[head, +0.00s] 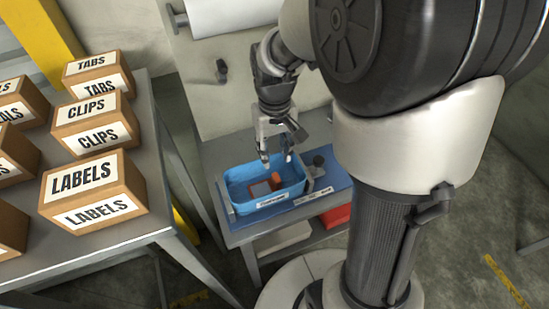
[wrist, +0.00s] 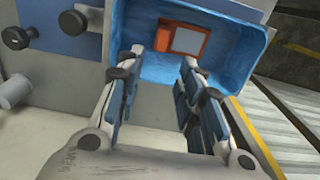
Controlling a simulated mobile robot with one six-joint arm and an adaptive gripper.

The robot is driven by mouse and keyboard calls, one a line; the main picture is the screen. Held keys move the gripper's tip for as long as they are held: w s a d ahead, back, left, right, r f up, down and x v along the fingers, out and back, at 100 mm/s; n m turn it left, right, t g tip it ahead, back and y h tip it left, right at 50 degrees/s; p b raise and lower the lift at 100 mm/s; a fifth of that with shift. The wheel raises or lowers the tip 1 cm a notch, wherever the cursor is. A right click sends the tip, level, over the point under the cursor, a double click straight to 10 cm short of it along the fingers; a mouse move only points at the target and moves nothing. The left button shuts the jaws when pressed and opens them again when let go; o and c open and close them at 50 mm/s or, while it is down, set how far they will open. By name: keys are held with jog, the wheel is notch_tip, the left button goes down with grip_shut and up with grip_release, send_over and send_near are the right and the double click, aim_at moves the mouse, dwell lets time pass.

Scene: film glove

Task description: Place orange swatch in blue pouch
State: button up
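The blue pouch (head: 238,181) is an open-topped, tub-like container with a white label on its front, standing on a small bench. It fills the top of the wrist view (wrist: 240,62). The orange swatch (head: 277,180) lies inside the pouch. In the wrist view the swatch (wrist: 164,38) is on the pouch floor, partly covered by or beside a pale grey square (wrist: 188,40); I cannot tell which. My gripper (head: 276,160) is above the pouch, fingers pointing down. In the wrist view my gripper (wrist: 162,62) has its fingers wide apart with nothing between them.
A blue mat (head: 333,193) lies under the pouch, with dark knobs (head: 318,162) beside it. A red bin (head: 337,216) sits on the shelf below. A table at left holds several labelled cardboard boxes (head: 95,187). A paper roll (head: 228,14) hangs on the wall behind.

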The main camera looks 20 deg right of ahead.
jog(key=s+a+r+t, duration=0.3)
jog(key=s+r+t, duration=0.1)
jog(key=s+r, duration=1)
jog(key=s, duration=0.2)
jog(key=shift+s+a+t, duration=0.15)
jog(key=shift+s+t, duration=0.15)
dwell(0.6)
